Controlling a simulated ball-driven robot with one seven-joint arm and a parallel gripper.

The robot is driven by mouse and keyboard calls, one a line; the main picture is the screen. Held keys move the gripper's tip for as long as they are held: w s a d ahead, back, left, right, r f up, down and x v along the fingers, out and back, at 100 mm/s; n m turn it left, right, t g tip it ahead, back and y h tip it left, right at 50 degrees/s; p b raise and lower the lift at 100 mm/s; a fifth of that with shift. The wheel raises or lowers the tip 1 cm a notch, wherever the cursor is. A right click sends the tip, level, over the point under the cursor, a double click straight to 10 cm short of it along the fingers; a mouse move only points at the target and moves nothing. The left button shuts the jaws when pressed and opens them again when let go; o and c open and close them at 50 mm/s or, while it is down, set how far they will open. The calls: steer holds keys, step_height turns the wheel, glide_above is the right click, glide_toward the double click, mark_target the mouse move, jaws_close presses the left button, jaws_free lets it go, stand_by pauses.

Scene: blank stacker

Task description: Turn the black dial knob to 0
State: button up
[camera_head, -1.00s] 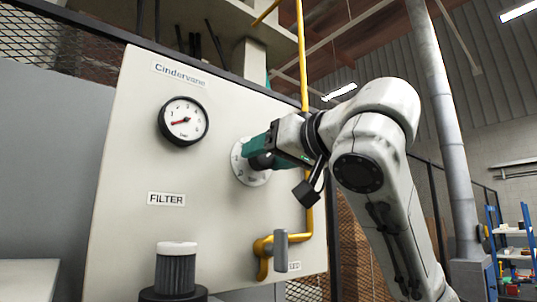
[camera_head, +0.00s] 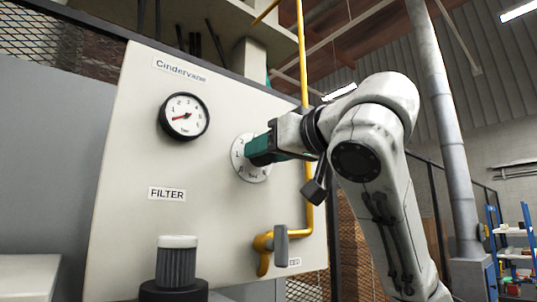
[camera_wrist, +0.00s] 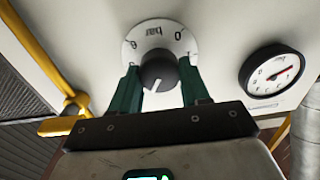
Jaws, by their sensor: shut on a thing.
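The black dial knob (camera_wrist: 160,70) shows in the wrist view, in the middle of a round white dial plate (camera_wrist: 150,28) with "bar" printed upside down. Its white pointer line points down and slightly left in that view, away from the "bar" word. The numeral at its end cannot be seen. My gripper (camera_wrist: 160,78) has its green fingers on both sides of the knob, shut on it. In the head view my gripper (camera_head: 252,151) reaches the dial plate (camera_head: 251,174) from the right and hides the knob.
A pressure gauge (camera_head: 184,117) is up and left of the dial on the pale panel (camera_head: 125,210). A yellow pipe with a grey-handled valve (camera_head: 281,246) is below right. A filter cartridge (camera_head: 176,264) stands at the lower left, under the FILTER label (camera_head: 167,194).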

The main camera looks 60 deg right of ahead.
steer(key=n, duration=1)
steer(key=n+b, duration=0.1)
steer(key=n, duration=0.9)
steer(key=n+b, duration=0.1)
steer(key=n, duration=0.8)
steer(key=shift+f+n, duration=0.4)
steer(key=shift+n+p, duration=0.45)
steer(key=shift+n, duration=1.45)
steer(key=shift+f, duration=0.1)
steer(key=o, duration=1.1)
steer(key=shift+c, duration=0.2)
